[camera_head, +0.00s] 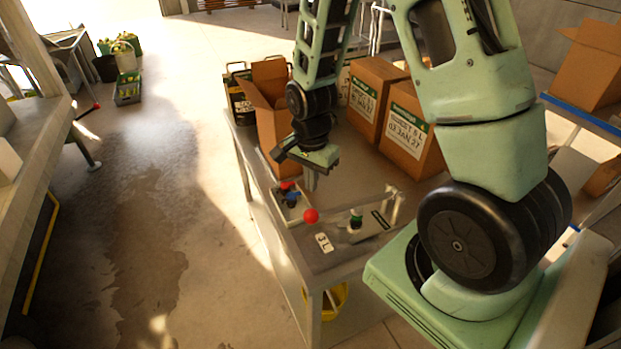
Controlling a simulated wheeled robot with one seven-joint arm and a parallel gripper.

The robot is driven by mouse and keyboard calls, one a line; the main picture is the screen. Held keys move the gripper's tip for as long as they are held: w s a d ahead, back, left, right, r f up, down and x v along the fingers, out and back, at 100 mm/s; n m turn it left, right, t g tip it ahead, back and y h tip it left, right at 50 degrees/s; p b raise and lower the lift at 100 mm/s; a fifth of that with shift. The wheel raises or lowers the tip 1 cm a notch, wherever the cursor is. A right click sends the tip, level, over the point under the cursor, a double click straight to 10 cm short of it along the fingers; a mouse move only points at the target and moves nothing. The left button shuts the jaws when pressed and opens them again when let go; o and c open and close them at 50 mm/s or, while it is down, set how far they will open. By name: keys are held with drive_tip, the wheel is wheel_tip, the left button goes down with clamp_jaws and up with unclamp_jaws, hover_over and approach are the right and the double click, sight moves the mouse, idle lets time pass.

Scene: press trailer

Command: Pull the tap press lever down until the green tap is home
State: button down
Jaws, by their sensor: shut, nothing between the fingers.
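The tap press (388,212) stands near the front corner of the table, with a pale metal upright and arm. A red ball (311,215) shows at its left side, which looks like the knob of the lever; the lever's bar is hard to make out. The green tap (356,219) is small and dark green, upright under the press; how deep it sits I cannot tell. My gripper (311,182) points down above and behind the red ball, apart from it. It is shut and empty.
A small tray (297,216) with red and blue pieces lies left of the press. A "3 L" card (324,243) lies in front. An open cardboard box (268,120) and closed cartons (412,130) stand behind. A yellow bucket (335,300) is under the table (345,262).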

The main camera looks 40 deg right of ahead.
sight(310, 211)
drive_tip(key=shift+a+f+b, duration=0.1)
drive_tip(key=shift+f+b, duration=4.55)
drive_tip(key=shift+f, duration=1.2)
drive_tip(key=shift+r, duration=0.15)
drive_tip(key=shift+r, duration=0.1)
wheel_tip(310, 211, up, 10)
drive_tip(key=p, duration=0.8)
drive_tip(key=shift+p, duration=0.3)
drive_tip(key=s+a+n+b, duration=0.3)
drive_tip(key=a+n+b, duration=0.25)
drive_tip(key=a, duration=0.25)
drive_tip(key=s+a+n+b, duration=0.45)
drive_tip(key=a+n, duration=0.25)
drive_tip(key=a, duration=0.2)
drive_tip(key=s+a+n+b, duration=0.5)
drive_tip(key=s+n+b, duration=0.1)
drive_tip(key=s+n, duration=0.4)
drive_tip(key=shift+s+a+f+y, duration=0.15)
drive_tip(key=shift+a+f+y, duration=0.15)
drive_tip(key=shift+f, duration=0.1)
